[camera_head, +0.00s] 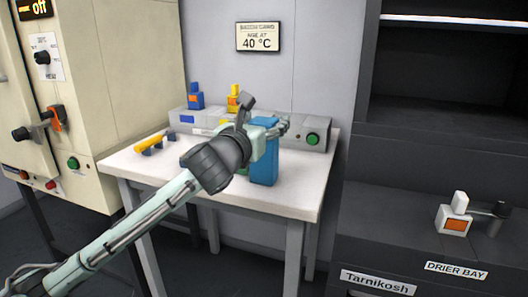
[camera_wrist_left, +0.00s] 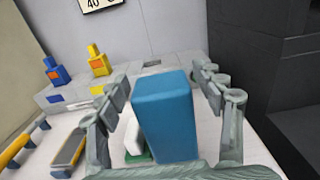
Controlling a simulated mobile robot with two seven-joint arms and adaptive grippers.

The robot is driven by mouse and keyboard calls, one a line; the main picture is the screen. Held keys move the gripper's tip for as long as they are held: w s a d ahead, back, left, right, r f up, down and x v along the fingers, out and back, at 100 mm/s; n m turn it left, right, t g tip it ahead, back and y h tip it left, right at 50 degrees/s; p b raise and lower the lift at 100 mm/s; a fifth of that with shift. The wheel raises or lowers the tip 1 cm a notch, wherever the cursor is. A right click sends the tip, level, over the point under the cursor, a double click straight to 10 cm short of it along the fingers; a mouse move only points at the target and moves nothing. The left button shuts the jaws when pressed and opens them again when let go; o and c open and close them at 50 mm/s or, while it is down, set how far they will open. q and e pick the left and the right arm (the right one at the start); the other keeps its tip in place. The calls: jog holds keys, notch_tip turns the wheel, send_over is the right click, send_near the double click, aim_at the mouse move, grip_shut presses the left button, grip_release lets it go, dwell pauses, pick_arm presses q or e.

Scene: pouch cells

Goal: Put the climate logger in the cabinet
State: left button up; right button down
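I cannot tell for certain which thing is the climate logger. A tall blue box (camera_head: 265,160) stands upright on the white table. My left gripper (camera_head: 262,128) is at this box. In the left wrist view the box (camera_wrist_left: 166,118) is between the spread fingers (camera_wrist_left: 166,82), with narrow gaps at its sides, so the gripper looks open. A small white object with a green base (camera_wrist_left: 136,142) is partly hidden behind the box. A dark cabinet (camera_head: 440,140) with an open shelf space stands at the right. My right gripper is not in view.
A grey console (camera_head: 312,133) runs along the back of the table (camera_head: 285,203). Blue (camera_head: 196,97) and yellow (camera_head: 234,98) units stand there. A yellow-handled tool (camera_head: 150,142) lies at left. A white, orange-faced unit (camera_head: 453,222) is on the cabinet's lower ledge. A cream machine (camera_head: 100,75) stands left.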

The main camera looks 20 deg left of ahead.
pick_arm(q)
grip_shut()
jog(key=shift+r, duration=0.1)
